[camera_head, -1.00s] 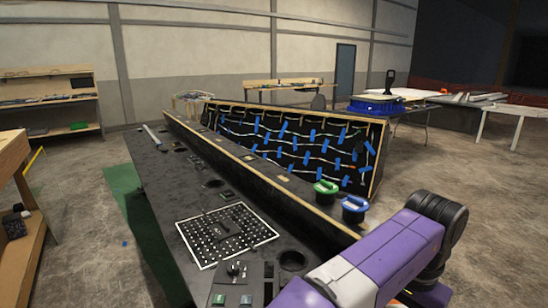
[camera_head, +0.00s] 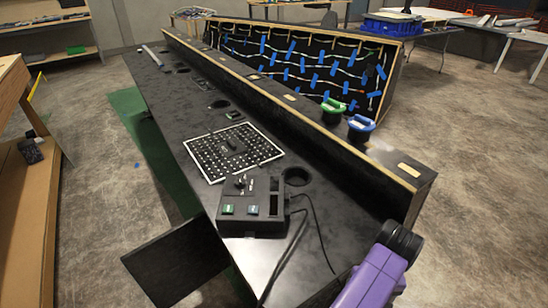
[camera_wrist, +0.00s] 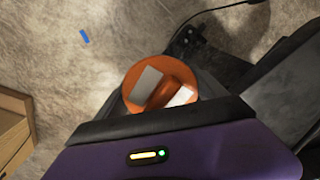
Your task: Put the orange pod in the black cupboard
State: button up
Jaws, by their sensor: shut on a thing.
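The orange pod (camera_wrist: 168,64) shows in the wrist view, round, with a raised handle across its top. My gripper (camera_wrist: 164,90) is shut on that handle, a pale finger on each side, and the pod hangs above the concrete floor. The gripper and pod are out of the head view, where only my purple arm shows at the lower right. A flat black panel (camera_head: 178,262) sticks out low from the console's left side; it looks like an open cupboard door. The cupboard's inside is hidden.
The long black console (camera_head: 225,195) has a control box (camera_head: 252,210) with trailing cables. A green-handled pod (camera_head: 333,108) and a blue-handled pod (camera_head: 361,125) stand on its right ledge. A wooden bench (camera_head: 30,210) is at left, with bare floor between.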

jog(key=shift+w+d+r, duration=0.2)
jog(key=shift+w+d, duration=0.1)
jog(key=shift+d, duration=0.1)
jog(key=shift+a, duration=0.15)
jog(key=s+a, duration=0.1)
jog(key=s+a+f, duration=0.1)
jog(key=shift+s+a+f, duration=0.3)
jog(key=shift+s, duration=0.05)
jog(key=shift+s+a+f+n, duration=0.25)
jog(key=shift+s+f+n, duration=0.1)
jog(key=shift+s, duration=0.25)
jog(key=shift+a, duration=0.15)
